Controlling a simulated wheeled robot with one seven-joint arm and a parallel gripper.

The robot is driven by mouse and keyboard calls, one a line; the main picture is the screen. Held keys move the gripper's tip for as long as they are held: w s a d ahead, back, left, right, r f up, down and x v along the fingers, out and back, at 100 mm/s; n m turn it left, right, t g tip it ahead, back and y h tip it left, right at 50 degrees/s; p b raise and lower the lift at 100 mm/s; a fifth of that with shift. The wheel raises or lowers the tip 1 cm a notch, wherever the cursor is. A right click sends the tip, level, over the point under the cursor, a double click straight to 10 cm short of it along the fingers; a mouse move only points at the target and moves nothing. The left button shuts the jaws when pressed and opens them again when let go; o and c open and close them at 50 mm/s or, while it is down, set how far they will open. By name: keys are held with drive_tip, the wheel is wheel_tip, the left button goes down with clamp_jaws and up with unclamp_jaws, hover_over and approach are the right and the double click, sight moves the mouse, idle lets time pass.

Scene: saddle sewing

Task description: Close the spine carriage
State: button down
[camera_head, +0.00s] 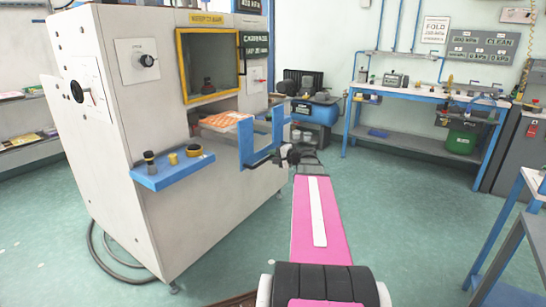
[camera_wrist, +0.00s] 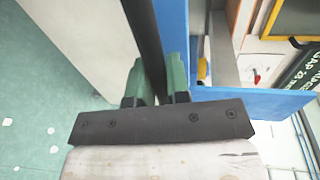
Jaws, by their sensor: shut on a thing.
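The spine carriage (camera_head: 246,145) is a blue U-shaped frame that sticks out from the front opening of the large white machine. An orange patterned piece (camera_head: 222,120) lies behind its left upright, at the opening. My gripper (camera_head: 295,153) is at the carriage's right, outer side. In the wrist view my gripper (camera_wrist: 158,82) has its green fingers closed on a dark bar (camera_wrist: 146,38), which runs beside the blue carriage plate (camera_wrist: 173,30). The bar's ends and its joint to the carriage are hidden.
A yellow-framed window (camera_head: 211,62) is above the opening. A blue workbench (camera_head: 430,98) stands at the back right. The green floor (camera_head: 400,210) right of my arm is clear.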

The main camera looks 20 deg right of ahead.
drive_tip(key=shift+w, duration=0.1)
drive_tip(key=r+x, duration=0.3)
drive_tip(key=x, duration=1.1)
drive_tip(key=w+r+x, duration=0.1)
drive_tip(key=r+x, duration=0.2)
drive_tip(key=x, duration=1.2)
drive_tip(key=shift+w+a, duration=0.25)
drive_tip(key=shift+a, duration=0.3)
drive_tip(key=c, duration=1.1)
unclamp_jaws()
drive_tip(key=shift+w+a+f, duration=0.1)
drive_tip(key=v, duration=1.1)
drive_tip(key=shift+f, duration=0.1)
